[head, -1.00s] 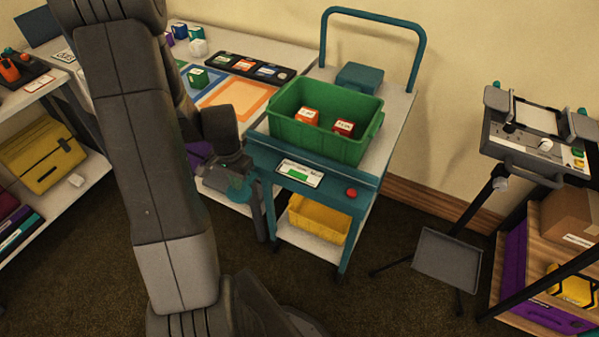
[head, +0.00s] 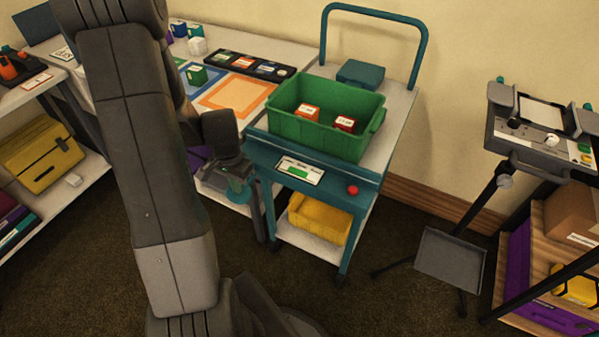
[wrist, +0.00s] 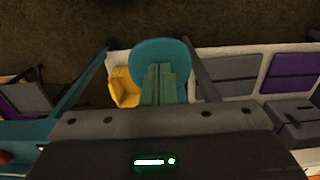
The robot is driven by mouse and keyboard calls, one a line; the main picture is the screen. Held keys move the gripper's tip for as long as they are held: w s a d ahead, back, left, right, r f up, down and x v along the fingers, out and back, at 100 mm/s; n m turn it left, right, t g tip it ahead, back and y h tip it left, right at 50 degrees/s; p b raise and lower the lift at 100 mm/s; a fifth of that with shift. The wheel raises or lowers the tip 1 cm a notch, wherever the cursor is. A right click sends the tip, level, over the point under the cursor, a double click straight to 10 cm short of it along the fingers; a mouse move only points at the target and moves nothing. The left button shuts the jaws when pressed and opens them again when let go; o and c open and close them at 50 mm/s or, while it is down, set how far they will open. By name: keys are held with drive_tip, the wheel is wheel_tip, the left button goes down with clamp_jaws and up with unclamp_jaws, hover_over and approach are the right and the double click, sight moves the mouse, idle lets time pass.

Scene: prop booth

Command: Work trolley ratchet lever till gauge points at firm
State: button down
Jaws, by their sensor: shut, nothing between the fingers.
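The teal trolley (head: 258,165) stands in the middle of the head view. Its front gauge panel (head: 285,169) is white with a green patch; its pointer and words are too small to read. A rounded teal part, possibly the ratchet lever's end (head: 238,193), shows by the trolley's left front corner. In the wrist view this teal disc (wrist: 160,48) lies right beyond my gripper (wrist: 159,68), whose greenish fingers are shut with nothing between them. The fingers overlap the disc there; I cannot tell whether they touch it. In the head view my wrist partly hides this spot.
A green crate (head: 300,130) with red and orange boxes sits on the trolley, a yellow bin (head: 318,222) below. A red knob (head: 352,190) is right of the gauge. A worktable (head: 290,55) stands behind left, a black stand (head: 490,195) at right. Floor between is clear.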

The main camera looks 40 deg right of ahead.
drive_tip(key=shift+f+b, duration=1.1)
drive_tip(key=shift+f, duration=0.35)
drive_tip(key=shift+r+p, duration=3.35)
drive_tip(key=shift+r, duration=1.3)
drive_tip(key=shift+f, duration=0.1)
